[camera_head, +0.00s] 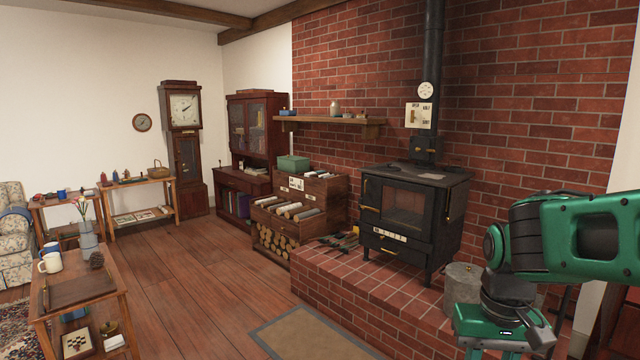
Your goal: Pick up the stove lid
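A black iron stove (414,208) stands on the raised brick hearth, right of the middle of the view. A flat, pale grey plate (432,176) lies on its top; it may be the stove lid, but it is too small to tell. Another low dark shape (400,165) sits further back on the stove top. My gripper (500,335) is at the lower right, in front of the hearth and apart from the stove. Its fingertips are cut off by the bottom edge, so its opening is hidden.
A grey cylindrical container (462,284) stands on the hearth (375,300), partly behind my arm. Fire tools (338,241) lie left of the stove. A mat (312,336) lies before the hearth. A low table (84,290) stands at left. Wooden floor between is clear.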

